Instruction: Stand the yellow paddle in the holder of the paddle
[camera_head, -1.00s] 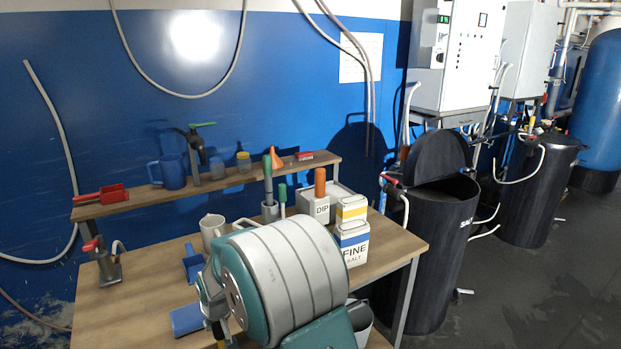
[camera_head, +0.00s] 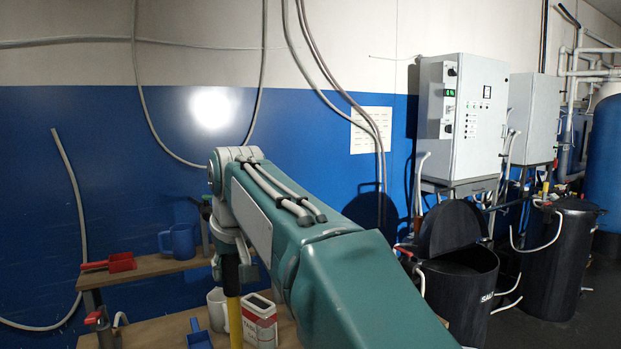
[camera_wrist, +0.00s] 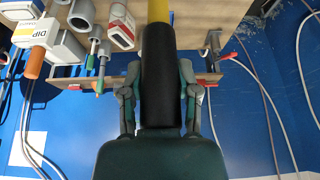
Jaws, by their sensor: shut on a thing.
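My gripper (camera_wrist: 160,105) is shut on the black grip of the yellow paddle (camera_wrist: 158,12). In the wrist view the black grip lies between my fingers and the yellow shaft runs out past the top edge. In the head view my gripper (camera_head: 231,258) is at the end of my raised arm, with the yellow shaft (camera_head: 235,322) hanging about upright below it over the bench. The paddle's lower end is out of both views. Grey cylinders (camera_wrist: 82,14) stand on the bench in the wrist view, but I cannot tell whether one is the paddle's holder.
The shelf holds a red scoop (camera_head: 109,262) and blue jug (camera_head: 178,240). A white DIP container (camera_wrist: 38,32) is at left.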

